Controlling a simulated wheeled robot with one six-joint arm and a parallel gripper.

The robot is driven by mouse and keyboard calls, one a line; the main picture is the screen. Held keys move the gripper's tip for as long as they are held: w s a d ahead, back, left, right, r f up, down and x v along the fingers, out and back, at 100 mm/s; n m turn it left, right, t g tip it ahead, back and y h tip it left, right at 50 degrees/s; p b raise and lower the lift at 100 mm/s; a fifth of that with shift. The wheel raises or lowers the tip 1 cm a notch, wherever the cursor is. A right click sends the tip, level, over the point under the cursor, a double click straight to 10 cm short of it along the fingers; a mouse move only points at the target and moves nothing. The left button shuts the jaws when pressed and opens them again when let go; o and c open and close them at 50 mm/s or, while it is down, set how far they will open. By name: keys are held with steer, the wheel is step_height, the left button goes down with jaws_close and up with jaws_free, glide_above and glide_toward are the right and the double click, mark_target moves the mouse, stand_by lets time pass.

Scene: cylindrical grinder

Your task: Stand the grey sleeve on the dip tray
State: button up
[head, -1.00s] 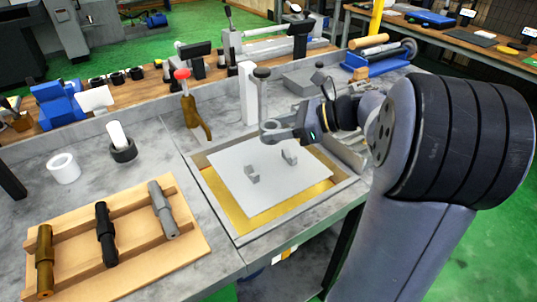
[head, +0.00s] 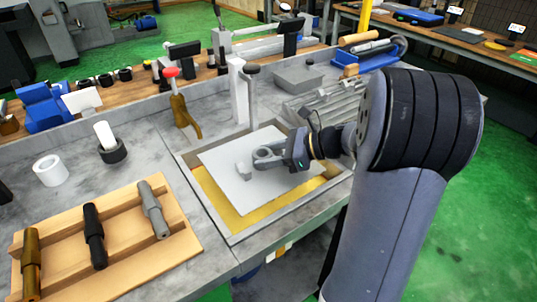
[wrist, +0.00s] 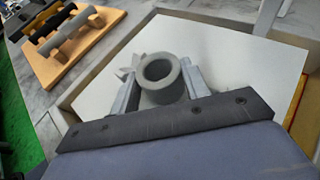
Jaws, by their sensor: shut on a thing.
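The grey sleeve (wrist: 163,83) is a short hollow ring between my two fingers in the wrist view, with its open end up. My gripper (head: 268,157) is shut on it and holds it upright over the white plate (head: 222,158) of the dip tray (head: 231,232). The tray has a grey rim and a yellow floor around the plate. The second block seen earlier is hidden by my gripper. I cannot tell whether the sleeve's underside touches the plate.
A wooden rack (head: 120,250) with brown, black and grey stepped shafts lies at the front left. A white ring (head: 50,171) and a black ring (head: 112,152) with a white rod stand behind it.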

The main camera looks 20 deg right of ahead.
steer(key=shift+f, duration=0.15)
steer(key=o, duration=1.3)
steer(key=shift+c, duration=0.2)
steer(key=shift+s+d+r, duration=0.15)
steer(key=shift+d+r, duration=0.2)
steer(key=p+v, duration=0.1)
steer(key=v, duration=1)
steer(key=shift+s+r, duration=0.1)
steer(key=shift+r, duration=0.05)
